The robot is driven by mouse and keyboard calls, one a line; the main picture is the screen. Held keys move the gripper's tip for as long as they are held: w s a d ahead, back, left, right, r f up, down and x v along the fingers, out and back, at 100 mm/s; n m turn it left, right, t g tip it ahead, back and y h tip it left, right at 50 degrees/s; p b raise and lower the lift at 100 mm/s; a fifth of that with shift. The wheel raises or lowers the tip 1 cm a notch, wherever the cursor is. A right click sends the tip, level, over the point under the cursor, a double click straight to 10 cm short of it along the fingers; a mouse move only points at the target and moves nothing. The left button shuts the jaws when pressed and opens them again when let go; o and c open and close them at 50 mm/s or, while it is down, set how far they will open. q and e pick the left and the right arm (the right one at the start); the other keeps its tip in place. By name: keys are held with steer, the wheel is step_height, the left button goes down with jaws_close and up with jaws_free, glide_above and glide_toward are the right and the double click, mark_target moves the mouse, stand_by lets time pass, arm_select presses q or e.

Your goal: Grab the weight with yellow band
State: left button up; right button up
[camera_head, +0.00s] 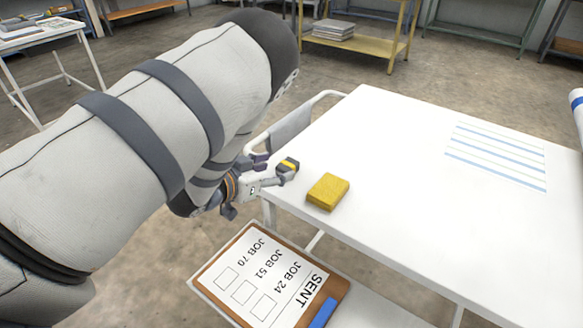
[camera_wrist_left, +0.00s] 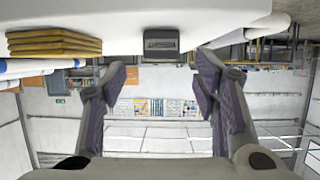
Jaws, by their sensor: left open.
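The weight (camera_head: 288,167) is a small dark grey block with a yellow band, at the near left corner of the white table (camera_head: 400,150). In the left wrist view, which looks upside down, a dark block (camera_wrist_left: 161,40) that appears to be the weight sits against the table top; no yellow band can be made out there. My left gripper (camera_head: 266,172) is just left of the weight in the head view. In the left wrist view its fingers (camera_wrist_left: 161,80) are spread apart with nothing between them, and the weight lies beyond the tips. My right gripper is not in view.
A yellow block (camera_head: 328,191) lies on the table right of the weight. A striped sheet (camera_head: 497,155) lies farther right, and a white roll with a blue band (camera_head: 577,105) is at the right edge. A clipboard (camera_head: 265,280) is below the table's near edge. The table's middle is clear.

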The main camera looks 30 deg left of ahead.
mark_target(286, 165)
arm_select(q)
steer(key=x, duration=0.4)
steer(key=shift+w+f+b, duration=0.15)
steer(key=shift+f+b, duration=0.05)
steer(key=shift+b, duration=0.1)
steer(key=shift+w, duration=0.1)
steer(key=shift+r, duration=0.15)
jaws_close()
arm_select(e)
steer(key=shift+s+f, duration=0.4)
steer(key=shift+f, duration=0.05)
arm_select(q)
steer(key=shift+r, duration=0.1)
